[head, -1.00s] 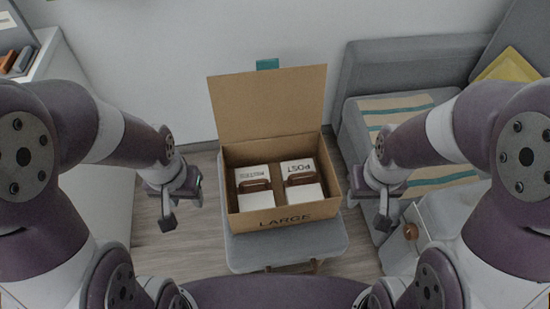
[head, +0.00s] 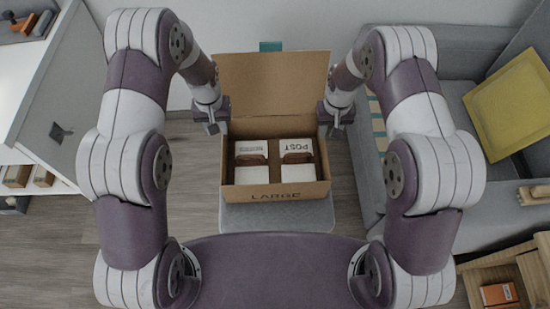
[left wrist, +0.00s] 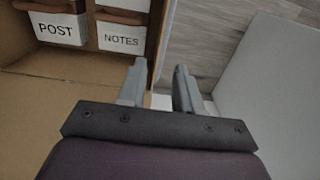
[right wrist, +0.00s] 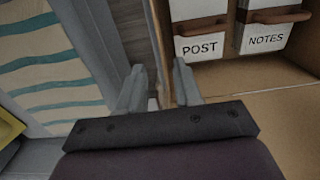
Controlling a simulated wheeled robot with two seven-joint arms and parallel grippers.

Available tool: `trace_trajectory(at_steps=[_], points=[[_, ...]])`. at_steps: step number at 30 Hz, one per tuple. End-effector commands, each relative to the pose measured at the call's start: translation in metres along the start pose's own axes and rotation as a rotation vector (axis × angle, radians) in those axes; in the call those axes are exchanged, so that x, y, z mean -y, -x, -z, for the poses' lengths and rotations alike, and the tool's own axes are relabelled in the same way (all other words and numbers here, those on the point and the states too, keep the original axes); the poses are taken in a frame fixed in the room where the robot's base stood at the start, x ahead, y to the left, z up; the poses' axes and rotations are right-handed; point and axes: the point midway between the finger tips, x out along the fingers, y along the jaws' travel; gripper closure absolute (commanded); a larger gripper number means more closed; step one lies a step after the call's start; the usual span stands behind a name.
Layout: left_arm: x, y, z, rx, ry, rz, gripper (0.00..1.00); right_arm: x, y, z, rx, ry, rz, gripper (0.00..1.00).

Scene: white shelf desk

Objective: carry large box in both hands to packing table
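The large box (head: 275,193) is open brown cardboard marked LARGE, its lid flap (head: 272,85) upright at the back. In the head view it stands upright at centre on a grey stool (head: 275,218). Inside are two white containers with brown handles, labelled POST (head: 297,159) and NOTES (left wrist: 121,38). My left gripper (head: 212,122) is at the box's left side and my right gripper (head: 334,120) at its right side, both towards the back. In the left wrist view (left wrist: 160,72) and right wrist view (right wrist: 158,72), the fingers are apart with a box side wall between them. The packing table cannot be identified.
A grey sofa (head: 435,200) with a yellow cushion (head: 510,103) is close on the right. A wooden drawer unit (head: 490,272) is at lower right. A white shelf desk (head: 50,95) stands on the left. Wood floor (head: 60,250) is clear at lower left.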

Motion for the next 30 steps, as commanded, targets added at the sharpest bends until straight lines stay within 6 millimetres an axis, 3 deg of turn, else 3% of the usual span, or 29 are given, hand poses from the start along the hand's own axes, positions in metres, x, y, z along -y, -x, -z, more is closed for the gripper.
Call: trace_trajectory(at_steps=[8, 24, 30], points=[[0.000, -0.005, 0.000, 0.000, 0.000, 0.000, 0.66, 0.000, -0.005, 0.000, 0.001, 0.000, 0.000, 0.66], [0.000, -0.101, -0.001, 0.001, -0.001, 0.000, 0.66, 0.000, -0.101, -0.001, 0.001, 0.000, 0.000, 0.66], [0.000, -0.122, 0.000, 0.000, -0.001, 0.000, 0.66, 0.000, -0.121, 0.000, -0.001, 0.000, 0.000, 0.66]])
